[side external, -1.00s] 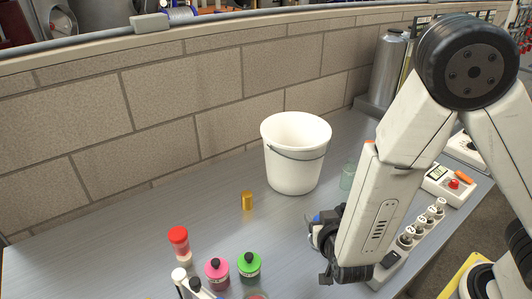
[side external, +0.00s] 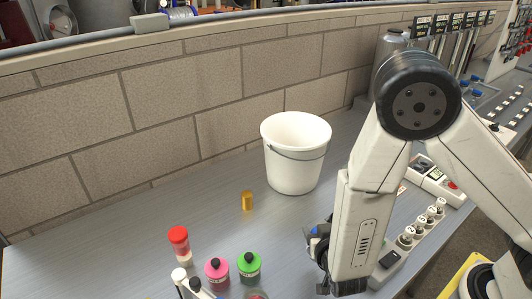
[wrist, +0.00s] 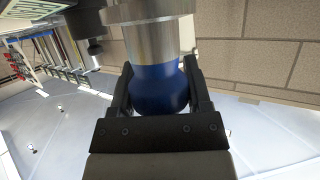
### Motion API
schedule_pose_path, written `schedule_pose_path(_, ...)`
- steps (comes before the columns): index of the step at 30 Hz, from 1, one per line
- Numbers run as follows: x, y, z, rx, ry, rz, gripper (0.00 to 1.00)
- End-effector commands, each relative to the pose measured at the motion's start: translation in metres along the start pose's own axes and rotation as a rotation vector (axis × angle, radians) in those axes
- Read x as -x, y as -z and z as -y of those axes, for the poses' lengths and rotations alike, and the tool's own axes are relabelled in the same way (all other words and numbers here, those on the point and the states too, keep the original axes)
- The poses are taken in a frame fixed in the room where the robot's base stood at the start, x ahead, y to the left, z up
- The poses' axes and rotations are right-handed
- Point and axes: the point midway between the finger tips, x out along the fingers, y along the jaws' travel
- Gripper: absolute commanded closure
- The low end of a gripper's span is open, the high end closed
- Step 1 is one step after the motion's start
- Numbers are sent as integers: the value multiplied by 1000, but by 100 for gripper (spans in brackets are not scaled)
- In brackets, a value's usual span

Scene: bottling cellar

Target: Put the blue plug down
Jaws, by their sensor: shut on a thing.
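My gripper (side external: 316,255) is low over the bench, in front of and below the white bucket in the side view, partly hidden by my arm. A small patch of the blue plug (side external: 322,231) shows at it. In the wrist view, my gripper (wrist: 158,76) is shut on the rounded blue plug (wrist: 160,90), one dark finger on each side. A shiny metal cylinder (wrist: 150,38) adjoins the blue part there; I cannot tell whether it belongs to the plug. Whether the plug touches the bench is hidden.
A white bucket (side external: 294,160) and a small gold cylinder (side external: 247,201) stand on the grey bench (side external: 110,235). A socket strip (side external: 408,240) is right of my arm. Bench space left is clear.

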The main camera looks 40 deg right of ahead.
Motion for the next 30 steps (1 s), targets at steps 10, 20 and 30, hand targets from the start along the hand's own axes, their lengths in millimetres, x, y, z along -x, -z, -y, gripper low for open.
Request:
schedule_pose_path(10,-9,-22,0,2,-1,1,100)
schedule_pose_path(20,-15,-36,0,0,0,0,100)
schedule_pose_path(30,-16,-38,0,1,0,0,100)
